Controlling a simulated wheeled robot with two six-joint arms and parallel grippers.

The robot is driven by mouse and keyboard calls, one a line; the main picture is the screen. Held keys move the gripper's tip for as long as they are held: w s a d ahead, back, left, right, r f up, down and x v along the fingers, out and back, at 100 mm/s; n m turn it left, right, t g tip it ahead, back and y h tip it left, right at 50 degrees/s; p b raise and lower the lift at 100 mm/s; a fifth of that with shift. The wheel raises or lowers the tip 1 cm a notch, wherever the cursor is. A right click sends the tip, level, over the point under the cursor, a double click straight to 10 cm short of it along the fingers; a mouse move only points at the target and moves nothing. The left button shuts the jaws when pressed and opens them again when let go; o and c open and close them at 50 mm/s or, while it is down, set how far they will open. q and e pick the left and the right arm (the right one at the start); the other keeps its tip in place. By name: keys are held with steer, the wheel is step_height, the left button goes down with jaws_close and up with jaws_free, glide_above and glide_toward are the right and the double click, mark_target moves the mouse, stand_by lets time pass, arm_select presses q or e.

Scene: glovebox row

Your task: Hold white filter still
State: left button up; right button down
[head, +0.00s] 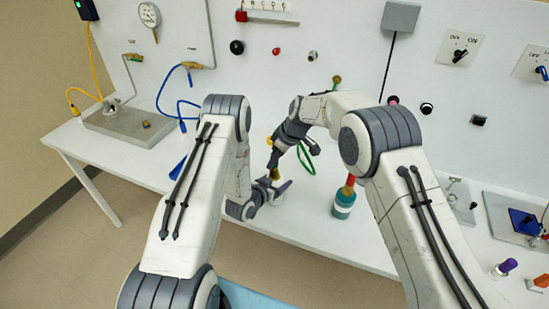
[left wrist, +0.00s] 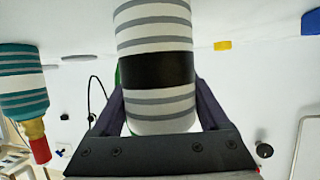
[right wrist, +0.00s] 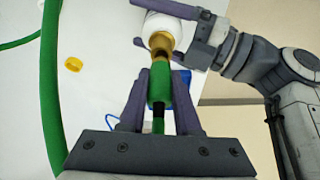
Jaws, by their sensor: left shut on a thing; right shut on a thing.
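The white filter (left wrist: 155,20), with grey stripes and a black band, stands between the fingers of my left gripper (left wrist: 157,105), which is shut on it. In the right wrist view the filter's white end (right wrist: 163,22) carries a brass fitting (right wrist: 161,44). My right gripper (right wrist: 158,92) is shut on a green hose end (right wrist: 160,82) lined up with that brass fitting. They appear to meet, but I cannot tell whether they are joined.
A teal-striped cylinder (head: 343,204) with a red and brass top stands on the bench to the right. A green hose (head: 304,160) loops behind my right gripper. A grey block (head: 130,122) with hoses is at the left. Purple and orange knobbed items (head: 504,268) are at the right.

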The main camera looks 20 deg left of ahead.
steer(key=shift+f, duration=0.65)
steer(key=c, duration=0.5)
jaws_free()
steer(key=shift+c, duration=0.2)
steer(key=v, duration=1.2)
